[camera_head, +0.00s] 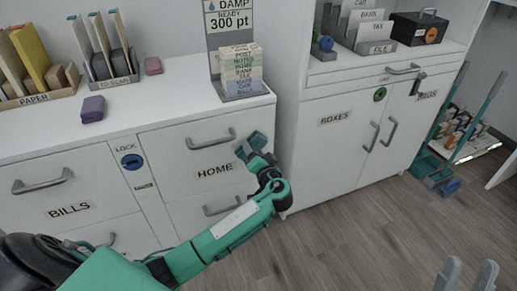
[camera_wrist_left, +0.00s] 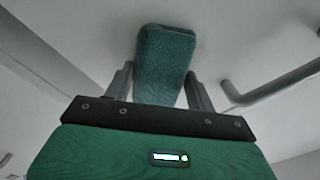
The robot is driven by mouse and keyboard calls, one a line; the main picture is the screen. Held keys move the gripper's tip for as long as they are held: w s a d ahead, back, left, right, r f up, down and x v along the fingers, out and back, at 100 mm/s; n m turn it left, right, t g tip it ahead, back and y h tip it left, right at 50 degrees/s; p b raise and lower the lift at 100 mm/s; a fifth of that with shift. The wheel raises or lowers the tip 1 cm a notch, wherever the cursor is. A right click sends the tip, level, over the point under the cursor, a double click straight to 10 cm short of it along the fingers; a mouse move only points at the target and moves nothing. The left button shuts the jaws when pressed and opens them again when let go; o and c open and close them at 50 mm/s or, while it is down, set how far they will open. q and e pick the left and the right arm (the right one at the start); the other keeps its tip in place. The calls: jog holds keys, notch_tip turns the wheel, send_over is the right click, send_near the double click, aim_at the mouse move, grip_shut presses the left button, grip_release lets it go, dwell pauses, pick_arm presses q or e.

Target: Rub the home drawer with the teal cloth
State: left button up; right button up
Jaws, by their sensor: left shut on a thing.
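My left gripper (camera_head: 250,146) is at the right part of the home drawer (camera_head: 180,151), beside the right end of its upper handle. In the left wrist view my left gripper (camera_wrist_left: 163,88) is shut on the teal cloth (camera_wrist_left: 166,52), a thick folded pad between the two fingers. The cloth is at the white front in that view; I cannot tell whether it is touching. The home drawer is shut and carries a HOME label. My right gripper (camera_head: 469,264) shows at the bottom right with its fingers apart and nothing between them.
The drawer handle (camera_head: 210,138) sticks out left of my left gripper; a handle bar (camera_wrist_left: 270,90) shows in the wrist view. A card stand (camera_head: 243,91) is on the desktop above. The boxes cabinet (camera_head: 345,120) stands to the right.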

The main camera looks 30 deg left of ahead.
aim_at(231, 149)
pick_arm(q)
jog(key=shift+s+a+p, duration=0.75)
jog(key=shift+s+a, duration=1.45)
jog(key=shift+s, duration=0.25)
jog(key=shift+s+d, duration=0.35)
jog(key=shift+d, duration=0.05)
jog(key=shift+v, duration=2.5)
jog(key=v, duration=0.3)
